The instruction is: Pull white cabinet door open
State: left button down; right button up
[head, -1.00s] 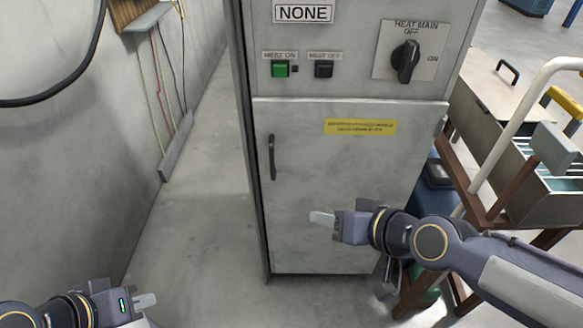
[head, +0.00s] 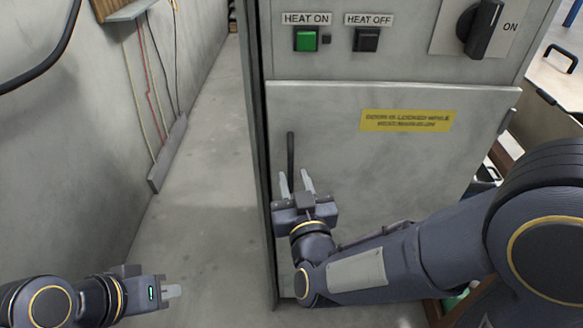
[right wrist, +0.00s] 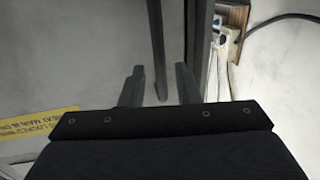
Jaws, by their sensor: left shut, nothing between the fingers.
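The white cabinet door (head: 400,170) is closed, with a yellow label on its upper part. Its dark vertical handle (head: 290,150) is on the door's left side. My right gripper (head: 296,183) is open at the lower end of the handle, its two fingers pointing up along the door. In the right wrist view, the handle (right wrist: 157,45) runs down between the two open fingers (right wrist: 160,85); I cannot tell if either finger touches it. The handle's lower end is partly hidden in the head view. My left gripper (head: 172,292) is shut and empty at the lower left, away from the cabinet.
Above the door are a green button (head: 306,40), a black button (head: 367,40) and a rotary switch (head: 480,28). A grey wall (head: 70,150) with cables stands at left. Clear floor (head: 205,180) lies between wall and cabinet. A cart stands at the right.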

aim_at(291, 171)
jog(key=w, duration=0.4)
jog(key=shift+a, duration=0.4)
grip_shut()
